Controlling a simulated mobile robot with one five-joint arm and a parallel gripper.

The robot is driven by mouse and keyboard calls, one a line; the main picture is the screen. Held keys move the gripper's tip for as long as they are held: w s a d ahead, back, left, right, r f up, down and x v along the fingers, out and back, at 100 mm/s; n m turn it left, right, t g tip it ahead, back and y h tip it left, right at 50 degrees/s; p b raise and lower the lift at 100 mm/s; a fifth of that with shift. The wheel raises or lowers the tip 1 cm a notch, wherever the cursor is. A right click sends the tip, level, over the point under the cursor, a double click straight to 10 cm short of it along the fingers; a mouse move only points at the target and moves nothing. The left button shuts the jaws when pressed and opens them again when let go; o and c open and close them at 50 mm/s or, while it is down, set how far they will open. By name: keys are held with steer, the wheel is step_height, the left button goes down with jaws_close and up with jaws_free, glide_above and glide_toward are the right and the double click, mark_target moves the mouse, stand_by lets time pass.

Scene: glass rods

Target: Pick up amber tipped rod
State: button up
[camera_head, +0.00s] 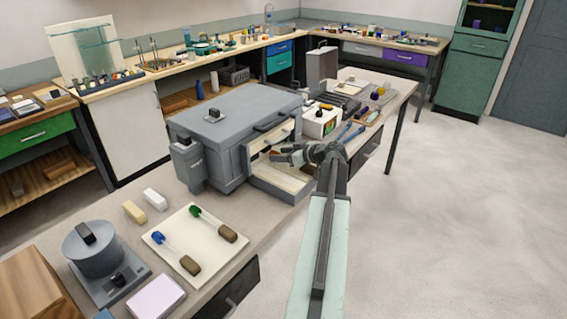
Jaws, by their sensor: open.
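My gripper (283,154) is at the open front of a large grey box (235,112), its fingers pointing left into the opening. The fingers are small in the picture and look open. A small amber-brown patch (273,153) shows by the fingertips inside the opening. It may be part of the amber tipped rod, but I cannot tell, and I cannot tell whether the fingers touch it. Two other rods lie on a white tray (190,268) in front: a green tipped rod (212,222) and a blue tipped rod (175,252), each with a brown end.
The box's pale lower tray or flap (277,182) juts out below my gripper. A white box (321,121) with dark and yellow items stands to the right. A round grey device (95,250) and two small blocks (134,212) are at left. Open floor (450,220) lies to the right.

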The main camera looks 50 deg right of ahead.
jaws_close()
steer(key=shift+r, duration=0.1)
